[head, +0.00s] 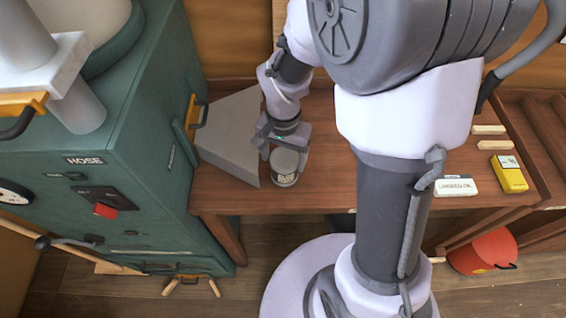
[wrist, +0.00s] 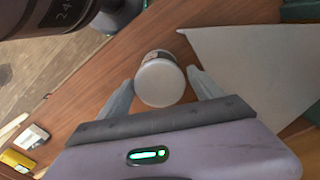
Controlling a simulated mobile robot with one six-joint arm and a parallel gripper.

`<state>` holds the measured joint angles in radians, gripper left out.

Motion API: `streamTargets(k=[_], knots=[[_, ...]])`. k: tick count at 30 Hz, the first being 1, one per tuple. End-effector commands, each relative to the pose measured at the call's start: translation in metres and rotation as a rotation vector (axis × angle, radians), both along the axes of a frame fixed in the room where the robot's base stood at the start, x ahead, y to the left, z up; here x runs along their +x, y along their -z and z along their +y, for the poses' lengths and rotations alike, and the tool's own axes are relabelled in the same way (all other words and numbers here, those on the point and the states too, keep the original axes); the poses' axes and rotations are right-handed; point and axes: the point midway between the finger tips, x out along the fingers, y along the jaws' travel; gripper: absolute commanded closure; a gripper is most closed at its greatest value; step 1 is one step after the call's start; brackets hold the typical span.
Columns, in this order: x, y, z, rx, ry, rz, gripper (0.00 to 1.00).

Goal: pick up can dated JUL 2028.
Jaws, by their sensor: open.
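One can (head: 285,166) stands upright on the wooden bench, near its front edge. It is grey with a pale lid and a light label whose text is too small to read, so I cannot tell its date. My gripper (head: 283,143) is at the can, with its fingers open. In the wrist view the can's round pale top (wrist: 160,83) lies between the two open fingertips of my gripper (wrist: 164,82), with a small gap on each side. The fingers are not closed on it.
A grey wedge-shaped block (head: 228,137) lies just left of the can, beside a green cabinet (head: 140,190). A white linseed oil box (head: 456,187), a yellow box (head: 509,174) and pale blocks (head: 489,130) are on the right. A red bucket (head: 484,252) is on the floor.

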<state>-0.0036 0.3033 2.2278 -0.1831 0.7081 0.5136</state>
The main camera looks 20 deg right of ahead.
Motion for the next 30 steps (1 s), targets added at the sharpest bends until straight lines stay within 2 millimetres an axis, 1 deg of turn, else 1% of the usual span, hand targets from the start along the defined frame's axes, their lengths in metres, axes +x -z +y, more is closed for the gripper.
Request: streamTargets(k=[6,8,13,14,15,17,18,23,24,25,30], knots=[[0.002,0.044,-0.004,0.0,0.0,0.004,0.24],[0.002,0.05,-0.004,0.001,0.0,0.002,0.24],[0.002,0.047,-0.004,0.0,-0.001,0.0,0.24],[0.002,0.047,-0.004,0.0,0.0,0.0,0.28],[0.002,0.047,-0.004,0.0,0.0,0.0,0.36],[0.002,0.047,-0.004,0.0,0.0,0.0,0.48],[0.002,0.047,-0.004,0.0,0.0,0.0,0.56],[0.002,0.047,-0.004,0.0,0.0,0.0,0.87],[0.002,0.047,-0.004,0.0,0.0,0.0,0.95],[0.002,0.047,-0.004,0.0,0.0,0.0,0.99],[0.002,0.047,-0.004,0.0,0.0,0.0,0.99]])
